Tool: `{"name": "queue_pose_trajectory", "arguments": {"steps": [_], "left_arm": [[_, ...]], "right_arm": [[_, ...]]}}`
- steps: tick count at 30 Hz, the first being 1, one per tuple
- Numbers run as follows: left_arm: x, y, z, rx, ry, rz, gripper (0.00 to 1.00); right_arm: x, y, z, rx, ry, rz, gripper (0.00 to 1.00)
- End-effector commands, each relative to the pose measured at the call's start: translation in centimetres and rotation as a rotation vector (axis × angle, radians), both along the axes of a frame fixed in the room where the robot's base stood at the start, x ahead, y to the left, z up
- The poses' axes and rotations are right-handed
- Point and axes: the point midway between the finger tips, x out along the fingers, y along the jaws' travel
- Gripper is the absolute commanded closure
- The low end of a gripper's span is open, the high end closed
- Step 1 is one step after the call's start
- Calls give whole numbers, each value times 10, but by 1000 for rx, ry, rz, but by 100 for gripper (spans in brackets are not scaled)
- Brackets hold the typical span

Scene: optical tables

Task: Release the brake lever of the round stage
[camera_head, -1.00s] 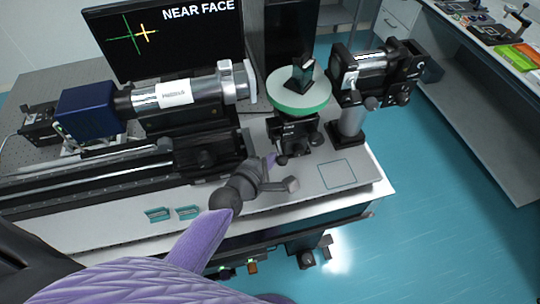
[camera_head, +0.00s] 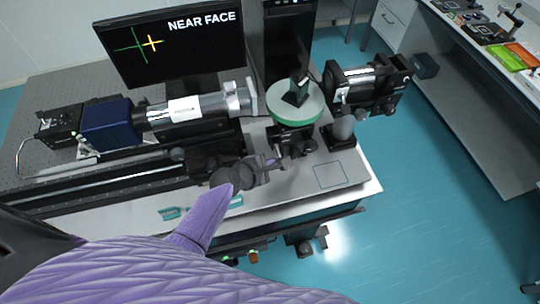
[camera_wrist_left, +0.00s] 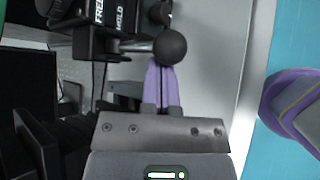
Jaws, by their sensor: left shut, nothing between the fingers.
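The round stage (camera_head: 310,106) has a green rim, carries a small dark block on top and sits on a black base. In the left wrist view, a lever with a black ball knob (camera_wrist_left: 171,47) sticks out to the right from a black housing (camera_wrist_left: 97,30) whose side label reads FREE and HOLD. My left gripper (camera_wrist_left: 162,75) is shut and empty, its purple fingertips just below the ball; whether they touch it I cannot tell. In the head view, my left gripper (camera_head: 278,160) is beside the stage's base, where the lever is too small to make out. My right gripper is not clearly visible.
A silver tube instrument (camera_head: 190,110) lies left of the stage on a long rail. A black instrument on a post (camera_head: 345,130) stands at its right. A monitor (camera_head: 175,45) behind reads NEAR FACE. The table's front right, with an outlined square (camera_head: 331,175), is clear.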

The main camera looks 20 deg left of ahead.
Motion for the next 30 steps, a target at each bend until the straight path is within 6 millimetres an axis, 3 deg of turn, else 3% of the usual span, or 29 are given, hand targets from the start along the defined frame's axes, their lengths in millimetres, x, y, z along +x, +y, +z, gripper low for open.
{"name": "queue_pose_trajectory", "arguments": {"steps": [3,14,21,30], "left_arm": [[0,-1,10,-43,62,0,100],[1,-1,20,-179,261,-1,100],[0,-1,15,-177,262,-2,100],[0,0,29,-176,261,0,100]], "right_arm": [[0,-1,17,-2,0,1,41],[1,-2,45,-3,-2,0,41],[0,-2,41,-3,-2,0,41],[1,-2,55,-3,-2,0,41]]}}
